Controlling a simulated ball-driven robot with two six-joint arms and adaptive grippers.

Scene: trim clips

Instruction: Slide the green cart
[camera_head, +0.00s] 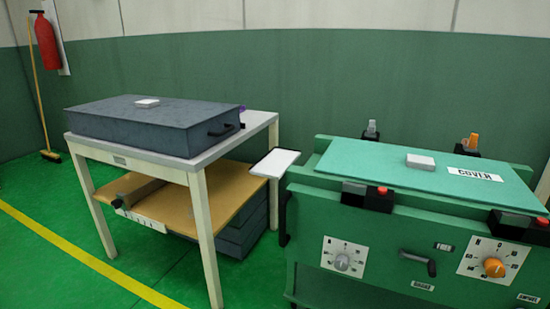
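The green cart (390,245), a box-shaped green unit, stands at the right and runs out of the picture at the right and bottom. Its lighter green top panel (385,166) carries a small white block (420,160) and a label reading COVER (475,174). Its front has a grey knob (343,262), an orange knob (494,267) and a dark handle (420,262). Dark clamps with red buttons sit along the front top edge. A black bar (284,218) stands at its left side. Neither of my grippers is in view. The wheels or base of the cart are out of view.
A white table (205,225) stands left of the cart with a dark grey case (150,125) on top and a wooden board (160,200) below. A white tray (275,162) juts into the gap between them. Green floor (60,200) with a yellow line is clear at the left.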

